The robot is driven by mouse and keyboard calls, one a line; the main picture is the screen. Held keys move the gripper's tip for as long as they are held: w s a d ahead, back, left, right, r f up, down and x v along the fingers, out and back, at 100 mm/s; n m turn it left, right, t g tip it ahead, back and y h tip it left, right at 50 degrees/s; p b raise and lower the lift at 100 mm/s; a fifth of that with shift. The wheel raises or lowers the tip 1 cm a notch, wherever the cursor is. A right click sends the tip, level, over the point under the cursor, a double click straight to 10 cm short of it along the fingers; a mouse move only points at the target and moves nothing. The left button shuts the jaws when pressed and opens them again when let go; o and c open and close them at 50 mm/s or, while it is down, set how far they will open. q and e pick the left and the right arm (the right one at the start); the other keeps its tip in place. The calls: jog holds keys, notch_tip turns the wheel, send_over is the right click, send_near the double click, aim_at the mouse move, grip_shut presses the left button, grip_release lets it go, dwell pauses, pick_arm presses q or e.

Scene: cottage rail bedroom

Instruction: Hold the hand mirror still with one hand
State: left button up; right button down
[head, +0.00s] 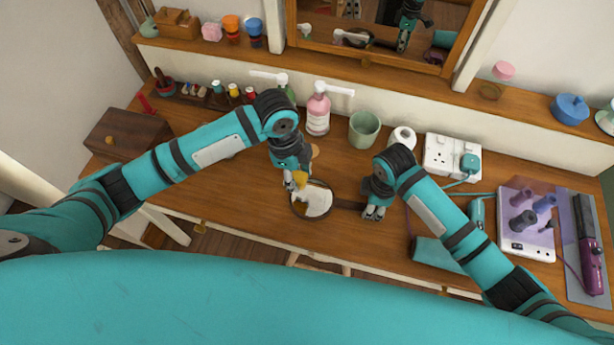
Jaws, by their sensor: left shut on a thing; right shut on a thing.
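The hand mirror (318,203) lies over the wooden table with its round face up and its dark handle (347,204) pointing right. Its face shows white, with a yellowish patch at the left. My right gripper (373,213) is shut on the handle's end. My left gripper (293,183) is shut on a small yellow thing (300,178) at the mirror's upper left edge; what it is I cannot tell. Whether the yellow thing touches the glass, and whether the mirror rests on the table, I cannot tell.
A pink pump bottle (318,115), a green cup (364,129) and a white roll (402,138) stand behind the mirror. A socket box (452,156) and a tray with rollers (527,223) are at right. A wooden box (125,138) is at left. The table's front edge is close.

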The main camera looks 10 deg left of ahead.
pick_arm(q)
send_over(301, 197)
jog(key=shift+w+a+f, duration=0.1)
jog(key=shift+a+f, duration=0.05)
jog(key=shift+f, duration=1.25)
jog(key=shift+a+f, duration=0.15)
jog(key=shift+f, duration=1.25)
jog(key=shift+f, duration=1)
